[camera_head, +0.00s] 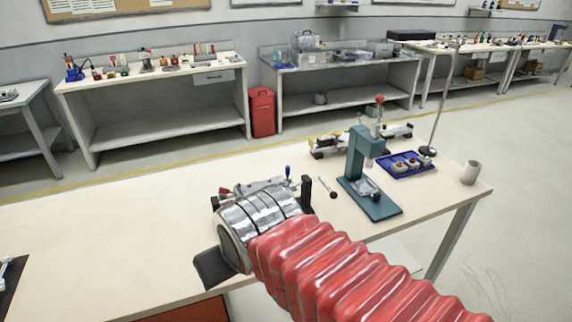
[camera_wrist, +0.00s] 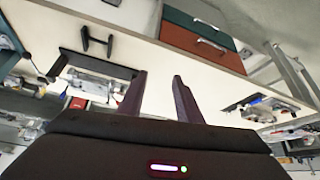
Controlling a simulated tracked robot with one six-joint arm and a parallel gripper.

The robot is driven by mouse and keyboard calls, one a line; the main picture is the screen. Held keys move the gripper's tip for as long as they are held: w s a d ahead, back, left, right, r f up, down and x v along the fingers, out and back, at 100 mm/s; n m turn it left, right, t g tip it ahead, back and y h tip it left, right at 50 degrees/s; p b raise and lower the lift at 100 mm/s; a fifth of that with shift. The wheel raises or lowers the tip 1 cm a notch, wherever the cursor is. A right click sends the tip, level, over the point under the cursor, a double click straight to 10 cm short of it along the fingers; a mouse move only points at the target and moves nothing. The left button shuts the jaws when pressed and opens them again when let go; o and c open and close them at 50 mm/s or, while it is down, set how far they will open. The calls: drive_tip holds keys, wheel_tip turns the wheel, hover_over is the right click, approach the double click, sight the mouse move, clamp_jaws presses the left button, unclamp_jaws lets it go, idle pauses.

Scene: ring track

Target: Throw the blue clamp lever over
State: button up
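The blue clamp lever (camera_head: 288,172) shows as a small upright blue handle in the head view. It stands at the metal fixture (camera_head: 258,186), which is partly hidden behind my wrist. In the head view my gripper is mostly hidden by my own arm, and I cannot tell how far it is from the lever. In the wrist view my gripper (camera_wrist: 160,88) has its two dark fingers apart, with nothing between them. A small blue part (camera_wrist: 256,101) shows at the right of that view; I cannot tell if it is the lever.
A green press (camera_head: 360,168) stands on the bench to the right. A small metal rod (camera_head: 327,187) lies near the press. The bench's left part is mostly clear.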

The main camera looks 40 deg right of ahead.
drive_tip(key=w+d+f+m+t+h, duration=0.1)
drive_tip(key=w+d+f+t+h, duration=0.15)
drive_tip(key=w+d, duration=0.65)
drive_tip(key=w+d+f+m+t+h, duration=0.1)
drive_tip(key=w+d+f+m+t, duration=0.15)
drive_tip(key=w+d, duration=0.6)
drive_tip(key=d+f+t+h, duration=0.2)
drive_tip(key=d, duration=0.4)
drive_tip(key=w+d+f+m+t+h, duration=0.1)
drive_tip(key=d+f+t+h, duration=0.1)
drive_tip(key=d, duration=0.5)
drive_tip(key=shift+w+f+t, duration=0.3)
drive_tip(key=shift+f+t, duration=0.15)
drive_tip(key=shift+t, duration=0.05)
drive_tip(key=shift+d+m+h, duration=0.1)
drive_tip(key=shift+m+h, duration=0.15)
